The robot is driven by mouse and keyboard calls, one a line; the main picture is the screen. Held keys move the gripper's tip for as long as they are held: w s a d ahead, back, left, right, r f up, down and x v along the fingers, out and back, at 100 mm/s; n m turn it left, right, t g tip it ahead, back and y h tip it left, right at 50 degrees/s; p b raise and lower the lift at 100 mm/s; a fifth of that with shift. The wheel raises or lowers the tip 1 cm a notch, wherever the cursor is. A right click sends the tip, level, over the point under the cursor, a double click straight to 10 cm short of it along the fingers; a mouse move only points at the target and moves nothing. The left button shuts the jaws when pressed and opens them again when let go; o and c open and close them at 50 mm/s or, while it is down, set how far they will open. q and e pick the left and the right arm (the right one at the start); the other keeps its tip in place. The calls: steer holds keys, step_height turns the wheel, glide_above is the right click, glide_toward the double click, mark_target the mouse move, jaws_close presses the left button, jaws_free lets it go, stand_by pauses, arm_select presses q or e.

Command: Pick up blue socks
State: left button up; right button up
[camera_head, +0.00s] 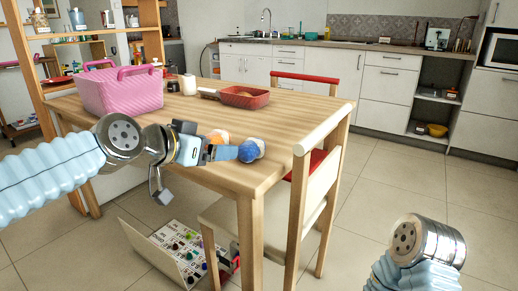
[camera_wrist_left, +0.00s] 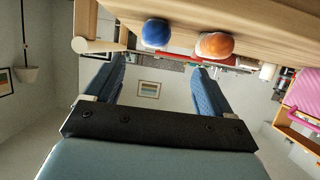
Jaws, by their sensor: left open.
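The blue socks (camera_head: 251,150) are a rounded blue and pale bundle on the near right part of the wooden table. In the left wrist view the blue bundle (camera_wrist_left: 156,33) lies above the fingers, beside an orange bundle (camera_wrist_left: 215,45). My left gripper (camera_head: 229,152) is beside the blue bundle, its fingers pointing right at it. In the left wrist view its two fingers (camera_wrist_left: 155,75) are spread with nothing between them. In the head view the orange bundle (camera_head: 217,136) is partly hidden behind the gripper. My right arm shows at lower right, but its gripper is out of frame.
A pink basket (camera_head: 121,92), a red tray (camera_head: 245,97) and small jars stand farther back on the table (camera_head: 190,112). A chair (camera_head: 312,180) stands close at the table's right side. An open box (camera_head: 178,250) of small items is on the floor. The floor at right is clear.

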mark_target(245, 145)
arm_select(q)
steer(key=p+x, duration=0.1)
steer(key=x, duration=0.4)
steer(key=d+p+x, duration=0.1)
steer(key=x, duration=0.1)
steer(key=shift+w+d+r+p, duration=0.1)
steer(key=shift+d+r+p, duration=0.05)
steer(key=shift+p, duration=0.2)
steer(key=p+x, duration=0.1)
steer(key=x, duration=0.4)
steer(key=shift+d, duration=0.1)
steer(key=shift+w+d, duration=0.1)
steer(key=shift+w, duration=0.25)
steer(key=shift+c, duration=0.3)
steer(key=c, duration=1)
